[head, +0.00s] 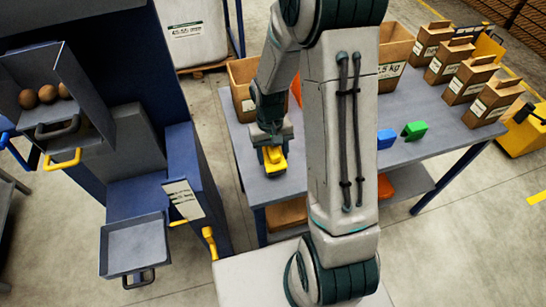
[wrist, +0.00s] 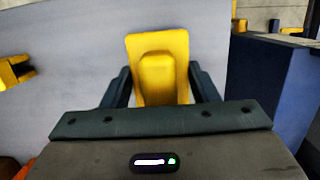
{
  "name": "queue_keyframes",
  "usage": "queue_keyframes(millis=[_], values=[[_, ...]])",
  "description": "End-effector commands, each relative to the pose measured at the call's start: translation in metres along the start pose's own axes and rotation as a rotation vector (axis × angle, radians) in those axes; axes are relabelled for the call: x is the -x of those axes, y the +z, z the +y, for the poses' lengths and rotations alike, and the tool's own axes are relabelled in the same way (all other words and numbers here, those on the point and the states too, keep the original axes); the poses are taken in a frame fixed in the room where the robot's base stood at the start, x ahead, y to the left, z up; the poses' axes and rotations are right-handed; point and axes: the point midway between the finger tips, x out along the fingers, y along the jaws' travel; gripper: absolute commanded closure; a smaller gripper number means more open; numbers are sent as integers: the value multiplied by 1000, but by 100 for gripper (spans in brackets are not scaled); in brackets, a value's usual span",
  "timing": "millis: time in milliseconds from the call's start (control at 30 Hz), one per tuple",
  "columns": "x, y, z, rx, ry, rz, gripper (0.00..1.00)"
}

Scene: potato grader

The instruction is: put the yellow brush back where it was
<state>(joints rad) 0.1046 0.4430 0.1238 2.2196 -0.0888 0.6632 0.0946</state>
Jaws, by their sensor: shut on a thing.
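The yellow brush (head: 274,160) is in my gripper (head: 271,150) in the head view, at the left front part of the grey table (head: 240,150). In the wrist view the brush (wrist: 160,68) stands between the two dark fingers of my gripper (wrist: 162,88), one finger on each side. My gripper is shut on it. The brush is low over the table top or touching it; I cannot tell which. Its underside is hidden.
A blue block (head: 387,138) and a green block (head: 415,130) lie on the table to the right. Several cardboard boxes (head: 470,78) stand along its right side, and an open carton (head: 241,88) stands behind my gripper. The blue grader (head: 190,165) stands to the left.

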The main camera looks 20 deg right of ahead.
Motion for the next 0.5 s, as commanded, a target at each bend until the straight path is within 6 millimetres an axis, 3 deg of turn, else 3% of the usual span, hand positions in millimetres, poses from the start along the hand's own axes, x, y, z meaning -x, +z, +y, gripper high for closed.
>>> queue_keyframes(millis=[200,500], values=[[-24,-4,0,0,0,-2,82],[-26,-4,0,0,0,0,82]])
